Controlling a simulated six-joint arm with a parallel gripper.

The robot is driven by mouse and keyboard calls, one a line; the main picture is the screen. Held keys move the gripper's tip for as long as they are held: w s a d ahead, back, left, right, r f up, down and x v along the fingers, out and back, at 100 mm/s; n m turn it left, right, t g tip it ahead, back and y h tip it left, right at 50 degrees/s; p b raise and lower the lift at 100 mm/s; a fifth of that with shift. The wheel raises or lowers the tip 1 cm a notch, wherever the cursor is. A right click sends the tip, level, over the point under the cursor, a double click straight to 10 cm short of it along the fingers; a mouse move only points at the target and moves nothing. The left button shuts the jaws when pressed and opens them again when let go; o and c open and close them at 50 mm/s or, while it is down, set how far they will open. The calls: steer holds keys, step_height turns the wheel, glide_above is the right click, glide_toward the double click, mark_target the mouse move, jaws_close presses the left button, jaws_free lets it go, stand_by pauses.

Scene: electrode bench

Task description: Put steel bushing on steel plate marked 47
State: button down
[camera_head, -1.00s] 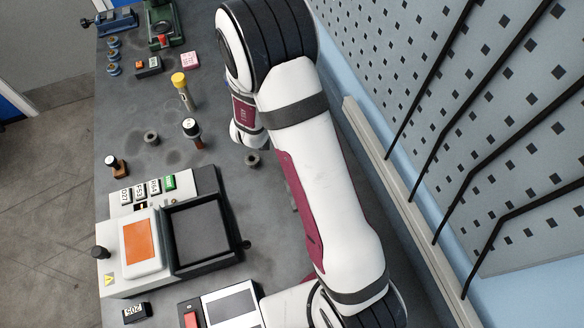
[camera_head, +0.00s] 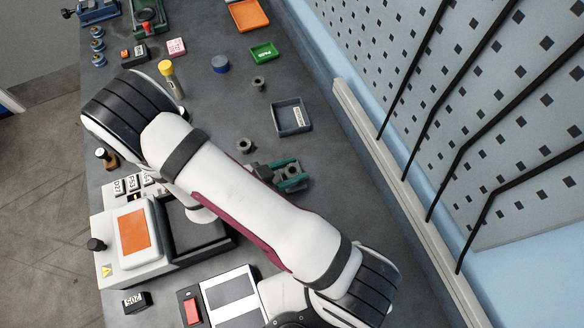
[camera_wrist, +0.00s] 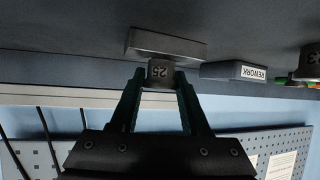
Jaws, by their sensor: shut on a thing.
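My gripper (camera_head: 290,174) has dark teal fingers and is shut on a grey steel bushing (camera_head: 292,169) right of my forearm in the head view. In the wrist view the bushing (camera_wrist: 160,74), marked 25, sits between the fingertips of my gripper (camera_wrist: 160,82). A flat grey steel plate (camera_wrist: 185,48) lies just beyond the bushing there. I cannot tell whether the two touch. No 47 is readable in either view. In the head view the plate is not clearly visible near the gripper.
A grey tray (camera_head: 303,129) labelled REWORK in the wrist view (camera_wrist: 225,71) is close by. Other ring-shaped parts stand at the left (camera_head: 245,146) and farther back (camera_head: 258,84). A ledge and pegboard wall run along the right.

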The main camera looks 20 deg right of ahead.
steer(key=shift+f, duration=0.1)
steer(key=shift+c, duration=1.9)
jaws_free()
